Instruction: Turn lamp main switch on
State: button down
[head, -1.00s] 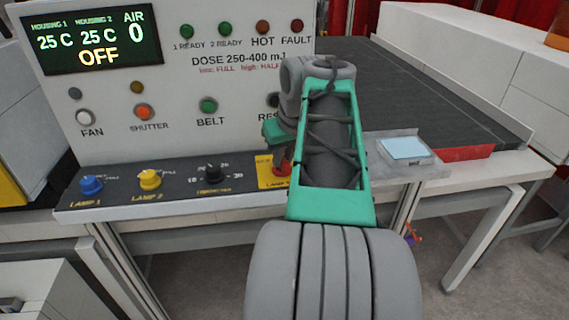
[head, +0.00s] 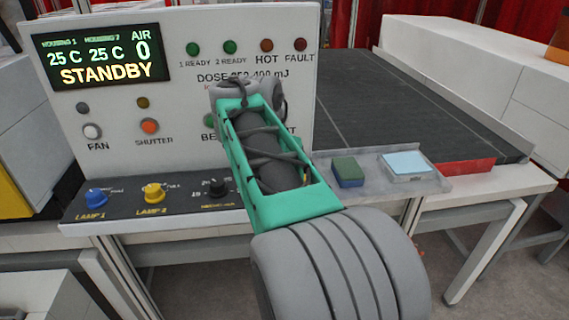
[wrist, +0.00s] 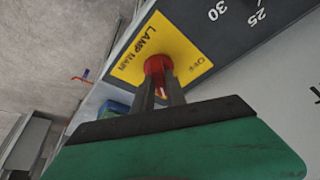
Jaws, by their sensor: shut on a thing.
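The lamp main switch, a red knob (wrist: 157,64), sits on a yellow plate (wrist: 190,36) marked LAMP MAIN and OFF in the wrist view. My gripper (wrist: 160,86) is shut on the red knob, with its two dark fingers against it. In the head view my arm hides the knob, the yellow plate and my fingers. The display (head: 100,58) at the upper left reads STANDBY, with both housings at 25 C and air 0.
The blue LAMP 1 knob (head: 96,197), yellow LAMP 2 knob (head: 153,192) and black dial (head: 217,187) stand left of my arm. A green-topped blue block (head: 347,171) and a pale blue pad (head: 406,163) lie right of it. A dark conveyor belt (head: 400,100) lies behind.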

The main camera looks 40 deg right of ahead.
jog(key=shift+m+g+p, duration=0.3)
jog(key=shift+m+p, duration=0.25)
jog(key=shift+m, duration=0.25)
jog(key=c, duration=1.4)
grip_release()
jog(key=shift+d, duration=0.1)
jog(key=shift+o, duration=0.2)
jog(key=shift+r, duration=0.1)
jog(key=p+v, duration=0.2)
jog(key=v, duration=0.5)
jog(key=shift+a+r+p, duration=0.25)
jog(key=shift+p, duration=0.15)
